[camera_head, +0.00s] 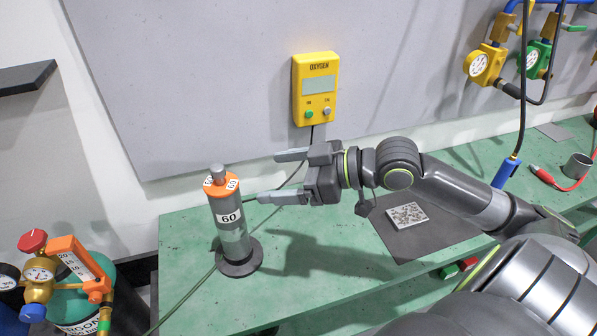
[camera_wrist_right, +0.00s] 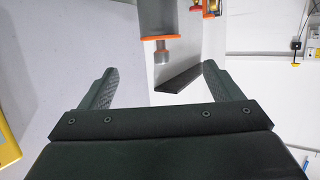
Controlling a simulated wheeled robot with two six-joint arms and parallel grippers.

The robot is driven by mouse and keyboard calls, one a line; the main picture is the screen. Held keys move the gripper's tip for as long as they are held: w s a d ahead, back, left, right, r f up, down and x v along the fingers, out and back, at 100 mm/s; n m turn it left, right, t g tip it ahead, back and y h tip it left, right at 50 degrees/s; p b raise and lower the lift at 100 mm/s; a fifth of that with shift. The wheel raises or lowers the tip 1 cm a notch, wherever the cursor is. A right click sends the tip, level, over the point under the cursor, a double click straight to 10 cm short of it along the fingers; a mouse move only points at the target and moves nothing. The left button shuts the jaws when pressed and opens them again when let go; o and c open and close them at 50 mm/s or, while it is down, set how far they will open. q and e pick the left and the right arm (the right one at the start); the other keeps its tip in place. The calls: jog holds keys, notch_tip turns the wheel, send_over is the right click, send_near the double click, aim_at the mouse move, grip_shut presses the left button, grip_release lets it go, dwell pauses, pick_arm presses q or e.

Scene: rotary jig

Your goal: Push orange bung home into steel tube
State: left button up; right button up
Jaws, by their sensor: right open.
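The steel tube (camera_head: 229,215) stands upright on a round dark base on the green bench and carries a white label reading 60. The orange bung (camera_head: 222,187) sits at its top, with a grey knob above it; I cannot tell how deep it sits. My right gripper (camera_head: 270,178) is open and empty, to the right of the tube's upper part, fingers pointing left. In the right wrist view, the tube (camera_wrist_right: 162,17) appears upside down at the top, with the bung's orange rim (camera_wrist_right: 158,38) beyond the open fingers (camera_wrist_right: 158,72). My left gripper is not in view.
A yellow oxygen box (camera_head: 316,88) hangs on the grey panel behind. A speckled plate (camera_head: 407,215) lies on a dark mat (camera_head: 440,235) to the right. A green cylinder with gauge (camera_head: 72,300) stands at lower left. The bench (camera_head: 320,290) in front is clear.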

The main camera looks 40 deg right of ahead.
jog(key=shift+p+v, duration=0.35)
jog(key=shift+v, duration=1.1)
